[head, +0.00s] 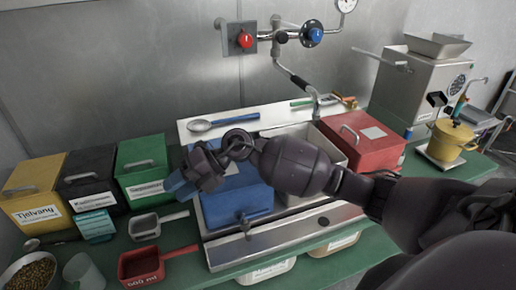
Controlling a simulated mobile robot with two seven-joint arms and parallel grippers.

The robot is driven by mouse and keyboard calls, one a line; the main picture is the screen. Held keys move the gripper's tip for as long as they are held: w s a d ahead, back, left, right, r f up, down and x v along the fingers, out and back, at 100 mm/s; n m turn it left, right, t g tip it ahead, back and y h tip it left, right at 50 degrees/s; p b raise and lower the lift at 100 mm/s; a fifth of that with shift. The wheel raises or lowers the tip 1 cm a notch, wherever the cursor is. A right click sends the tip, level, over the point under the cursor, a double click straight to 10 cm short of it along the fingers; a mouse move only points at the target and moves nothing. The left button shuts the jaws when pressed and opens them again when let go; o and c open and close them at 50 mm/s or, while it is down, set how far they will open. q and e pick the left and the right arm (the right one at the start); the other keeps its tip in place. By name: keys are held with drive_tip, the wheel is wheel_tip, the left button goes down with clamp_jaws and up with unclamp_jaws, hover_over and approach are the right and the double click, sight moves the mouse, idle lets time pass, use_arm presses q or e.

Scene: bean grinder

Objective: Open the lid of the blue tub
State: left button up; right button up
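The blue tub (238,204) stands in the middle of the steel-framed station, between the green tub and the white bin. My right arm reaches across it from the right and hides much of its top, including any handle. My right gripper (180,184) is over the left edge of the blue tub and points left and down. Bluish fingertips show there, but I cannot tell whether they are apart or touch the tub. The lid's position is not clear behind my arm. My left gripper is not in view.
Yellow (35,190), black (88,180) and green (145,170) tubs stand at the left. A red tub (362,142) stands right of the white bin (333,150). A red scoop (140,266) and a grey scoop (146,226) lie in front. Valve pipes (281,36) hang above.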

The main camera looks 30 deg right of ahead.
drive_tip(key=w+d+h, duration=0.1)
drive_tip(key=d+h, duration=0.1)
drive_tip(key=d, duration=0.1)
drive_tip(key=w+d+g+h, duration=0.1)
drive_tip(key=w+d+h, duration=0.1)
drive_tip(key=d+h, duration=0.1)
drive_tip(key=w+d+h, duration=0.1)
drive_tip(key=d+h, duration=0.1)
drive_tip(key=d, duration=0.2)
drive_tip(key=shift+w+d+n+h, duration=0.1)
drive_tip(key=shift+w+n+h, duration=0.05)
drive_tip(key=shift+n+h, duration=0.2)
drive_tip(key=w+d+r+m+g+h, duration=0.1)
drive_tip(key=d+r+h, duration=0.25)
drive_tip(key=d, duration=0.35)
drive_tip(key=w+d+r+m+h, duration=0.2)
drive_tip(key=d+r+h, duration=0.15)
drive_tip(key=d, duration=0.25)
drive_tip(key=f, duration=0.3)
drive_tip(key=d+f+p, duration=0.1)
drive_tip(key=f, duration=0.3)
drive_tip(key=s+d+f, duration=0.1)
drive_tip(key=f, duration=0.2)
drive_tip(key=shift+d+f+p, duration=0.15)
drive_tip(key=shift+f+p, duration=0.2)
clamp_jaws()
